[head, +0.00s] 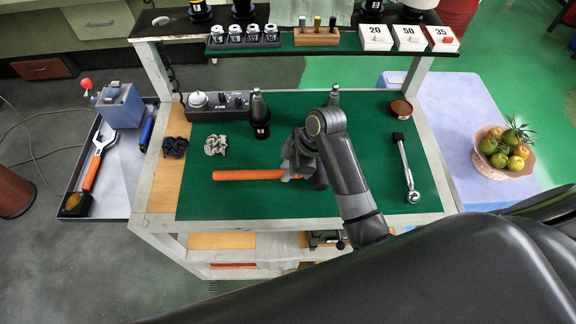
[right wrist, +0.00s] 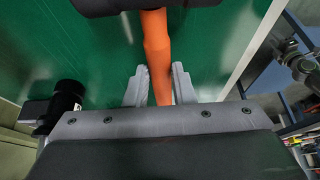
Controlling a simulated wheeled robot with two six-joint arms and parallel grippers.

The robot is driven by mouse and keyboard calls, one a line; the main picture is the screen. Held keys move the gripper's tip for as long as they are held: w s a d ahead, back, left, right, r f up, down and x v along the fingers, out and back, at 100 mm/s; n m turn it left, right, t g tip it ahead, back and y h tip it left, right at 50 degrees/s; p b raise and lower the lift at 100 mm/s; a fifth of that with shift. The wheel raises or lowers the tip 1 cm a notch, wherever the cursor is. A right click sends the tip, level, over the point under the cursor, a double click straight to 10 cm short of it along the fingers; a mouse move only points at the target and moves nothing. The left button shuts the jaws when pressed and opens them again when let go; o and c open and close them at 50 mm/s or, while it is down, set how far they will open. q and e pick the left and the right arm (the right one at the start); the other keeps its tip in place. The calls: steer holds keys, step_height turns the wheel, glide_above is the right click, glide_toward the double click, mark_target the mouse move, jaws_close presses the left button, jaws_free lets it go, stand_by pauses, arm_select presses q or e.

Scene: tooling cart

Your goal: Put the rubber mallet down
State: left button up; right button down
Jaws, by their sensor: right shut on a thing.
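The rubber mallet shows in the head view as an orange handle (head: 245,175) lying level and pointing left over the green mat (head: 235,204). My right gripper (head: 297,172) is shut around the handle near its right end. In the right wrist view the orange handle (right wrist: 157,60) runs between the two grey fingers (right wrist: 158,88). A dark block at the top edge, apparently the mallet head (right wrist: 150,5), is cut off there. In the head view my gripper and arm largely hide the head. I cannot tell whether the mallet touches the mat. My left gripper is out of view.
A black bottle-like tool holder (head: 260,115) stands behind the handle. Grey clamp-like parts (head: 215,145) and black ones (head: 175,147) lie at the left. A ratchet wrench (head: 407,170) and a brown bowl (head: 401,107) are at the right. The mat's front strip is clear.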

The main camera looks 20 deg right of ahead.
steer(key=shift+f, duration=0.45)
stand_by(0.8)
steer(key=c, duration=1.2)
jaws_free()
steer(key=shift+o, duration=0.3)
steer(key=b+v, duration=0.1)
steer(key=v, duration=0.7)
steer(key=shift+d, duration=0.1)
steer(key=p+v, duration=0.6)
steer(key=v, duration=0.3)
steer(key=shift+r, duration=0.2)
